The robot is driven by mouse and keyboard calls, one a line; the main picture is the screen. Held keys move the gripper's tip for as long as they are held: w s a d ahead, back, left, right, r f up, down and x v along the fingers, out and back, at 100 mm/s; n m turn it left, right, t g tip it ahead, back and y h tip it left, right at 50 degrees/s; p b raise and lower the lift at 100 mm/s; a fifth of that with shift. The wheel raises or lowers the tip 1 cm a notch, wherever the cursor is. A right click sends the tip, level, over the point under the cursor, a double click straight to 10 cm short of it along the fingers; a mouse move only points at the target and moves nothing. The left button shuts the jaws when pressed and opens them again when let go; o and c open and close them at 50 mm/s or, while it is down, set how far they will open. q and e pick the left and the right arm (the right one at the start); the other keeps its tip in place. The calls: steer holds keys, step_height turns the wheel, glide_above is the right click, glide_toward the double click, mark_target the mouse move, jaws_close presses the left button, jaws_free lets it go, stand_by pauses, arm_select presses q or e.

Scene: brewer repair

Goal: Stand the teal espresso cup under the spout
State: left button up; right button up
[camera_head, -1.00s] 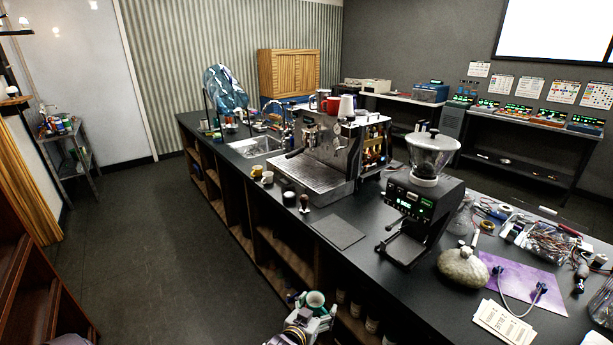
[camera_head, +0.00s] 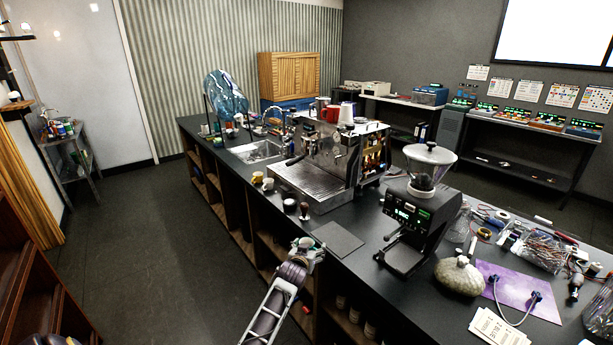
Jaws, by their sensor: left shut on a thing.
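The espresso machine (camera_head: 346,165) stands on the dark counter, with its metal drip tray (camera_head: 300,184) facing the aisle. The spout area under its front is small and hard to make out. My left gripper (camera_head: 306,247) is beside the counter's front edge, near the dark mat and well short of the machine. It is shut on the teal espresso cup (camera_head: 303,242), which is small here and mostly hidden by the fingers. The cup's exact tilt cannot be told. My right gripper is not in view.
A dark flat mat (camera_head: 338,239) lies in front of my left gripper. A grinder (camera_head: 418,215) stands right of it. A tamper (camera_head: 304,212), a dark round pot (camera_head: 290,205) and small cups (camera_head: 267,184) sit near the drip tray. The aisle floor is clear.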

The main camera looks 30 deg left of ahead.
arm_select(q)
steer(key=w+a+r+n+y+p, duration=0.1)
steer(key=w+a+r, duration=0.5)
steer(key=w+r, duration=0.1)
steer(key=shift+a+r+n+g+y+p, duration=0.3)
steer(key=shift+r+y+p, duration=0.1)
steer(key=shift+r, duration=0.2)
